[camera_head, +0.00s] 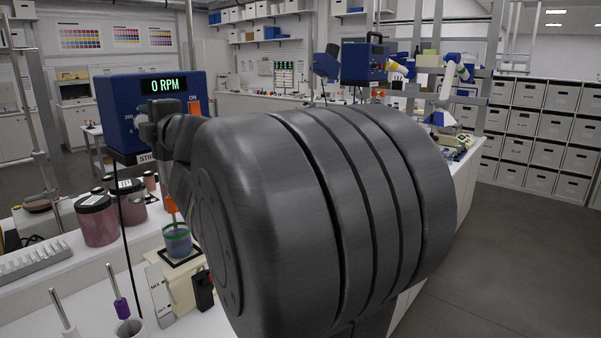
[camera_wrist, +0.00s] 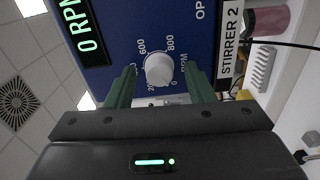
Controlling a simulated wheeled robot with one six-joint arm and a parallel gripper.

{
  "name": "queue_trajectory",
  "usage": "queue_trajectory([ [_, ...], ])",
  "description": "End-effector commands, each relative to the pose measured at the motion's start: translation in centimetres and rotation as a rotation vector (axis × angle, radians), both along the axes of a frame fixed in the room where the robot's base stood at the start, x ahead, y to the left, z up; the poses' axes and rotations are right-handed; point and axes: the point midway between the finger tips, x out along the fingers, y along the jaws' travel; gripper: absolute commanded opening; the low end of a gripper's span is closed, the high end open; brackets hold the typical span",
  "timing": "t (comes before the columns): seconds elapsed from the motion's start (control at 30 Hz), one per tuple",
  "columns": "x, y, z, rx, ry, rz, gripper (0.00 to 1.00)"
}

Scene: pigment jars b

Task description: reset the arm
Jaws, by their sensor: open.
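My gripper (camera_wrist: 160,82) shows in the wrist view with its two green fingers apart, one on each side of a round white knob (camera_wrist: 158,69). I cannot tell whether the fingers touch the knob. The knob sits on the blue stirrer box (camera_wrist: 105,40), labelled STIRRER 2, whose display (camera_wrist: 83,28) reads 0 RPM. In the head view, my dark grey arm (camera_head: 300,210) fills the middle, and its far end is close to the front of the stirrer box (camera_head: 118,100).
Below the stirrer stands a beaker (camera_head: 177,243). Lidded jars of pink powder (camera_head: 97,222) are to its left. A second blue stirrer (camera_head: 364,62) stands further back. The floor at right (camera_head: 500,270) is clear.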

Motion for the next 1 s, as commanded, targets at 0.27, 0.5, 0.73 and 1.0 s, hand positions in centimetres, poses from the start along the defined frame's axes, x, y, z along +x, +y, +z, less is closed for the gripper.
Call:
queue_trajectory([
  [0.27, -2.5, -3.1, 0.2, -0.001, -0.004, -0.003, 0.49],
  [0.5, -5.3, -6.4, 0.2, -0.001, -0.004, -0.003, 0.49],
  [0.73, -7.7, -9.2, 0.1, -0.001, -0.003, -0.004, 0.49],
  [1.0, -7.4, -8.5, -0.2, -0.001, 0.001, 0.004, 0.49],
])
